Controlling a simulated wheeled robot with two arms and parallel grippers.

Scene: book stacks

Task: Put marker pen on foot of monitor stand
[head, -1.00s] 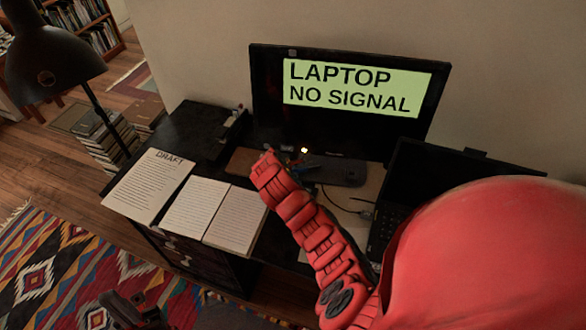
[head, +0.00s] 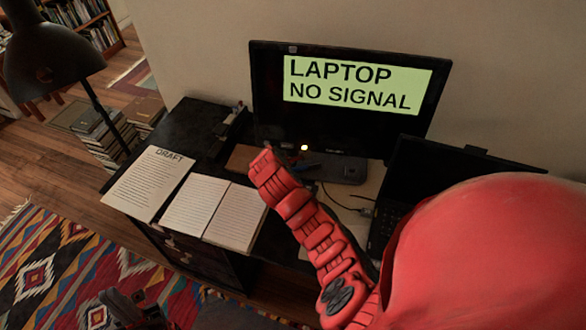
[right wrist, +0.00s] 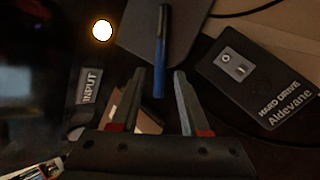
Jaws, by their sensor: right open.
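The marker pen (right wrist: 160,60), dark with a blue end, shows in the right wrist view just ahead of my open right gripper (right wrist: 156,78). Its blue end points toward the gap between the fingers, and no finger is closed on it. Its far part overlaps the grey foot of the monitor stand (right wrist: 190,22); I cannot tell whether it rests on it. In the head view the foot (head: 345,170) lies below the monitor (head: 300,125). My red right arm partly hides this area. My left gripper (head: 128,308) is low at the left, away from the desk, its jaws unclear.
A black hard drive (right wrist: 258,82) lies right of my right gripper. The monitor's INPUT label (right wrist: 90,86) is at its left. Open notebook (head: 215,210) and draft sheet (head: 150,182) cover the desk's front left. A laptop (head: 435,180) stands at right, a lamp (head: 50,60) at left.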

